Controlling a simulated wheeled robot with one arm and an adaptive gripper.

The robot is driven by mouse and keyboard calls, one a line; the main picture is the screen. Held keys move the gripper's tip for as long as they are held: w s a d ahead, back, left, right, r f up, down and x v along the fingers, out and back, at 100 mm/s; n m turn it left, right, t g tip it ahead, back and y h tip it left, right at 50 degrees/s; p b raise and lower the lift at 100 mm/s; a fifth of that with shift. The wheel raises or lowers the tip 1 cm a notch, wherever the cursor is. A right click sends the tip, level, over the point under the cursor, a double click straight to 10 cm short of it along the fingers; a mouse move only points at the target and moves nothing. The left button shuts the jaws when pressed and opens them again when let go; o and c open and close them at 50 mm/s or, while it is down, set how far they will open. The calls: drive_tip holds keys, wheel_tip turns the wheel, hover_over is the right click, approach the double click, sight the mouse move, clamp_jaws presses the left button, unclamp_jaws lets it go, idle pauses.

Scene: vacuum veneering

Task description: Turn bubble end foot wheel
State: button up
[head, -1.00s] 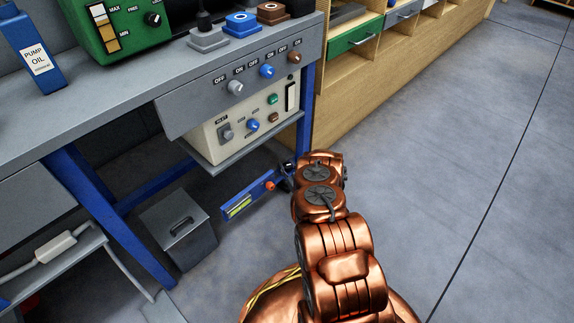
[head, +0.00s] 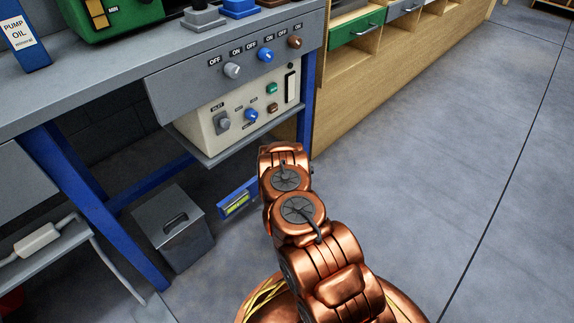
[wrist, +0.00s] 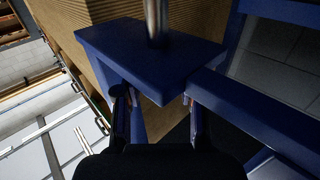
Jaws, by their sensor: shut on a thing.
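In the wrist view, a blue bench foot plate (wrist: 150,65) with a steel rod (wrist: 156,20) at its middle fills the upper centre. My gripper (wrist: 157,100) has its two dark fingers at the plate's near edge, one either side. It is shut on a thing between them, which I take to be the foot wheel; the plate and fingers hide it. In the head view, my copper arm hides the gripper and the wheel. A blue bar with a yellow-green bubble vial (head: 237,204) lies low under the bench, partly behind my arm.
The grey bench (head: 60,100) with a control panel (head: 235,115) stands at left and above. A grey bin (head: 172,228) stands under it. A wooden cabinet (head: 385,85) stands behind. The floor (head: 470,160) to the right is clear.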

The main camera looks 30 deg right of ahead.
idle(0.3)
drive_tip(key=o, duration=1.2)
drive_tip(key=shift+c, duration=0.2)
drive_tip(key=shift+r, duration=0.1)
drive_tip(key=shift+r, duration=4.9)
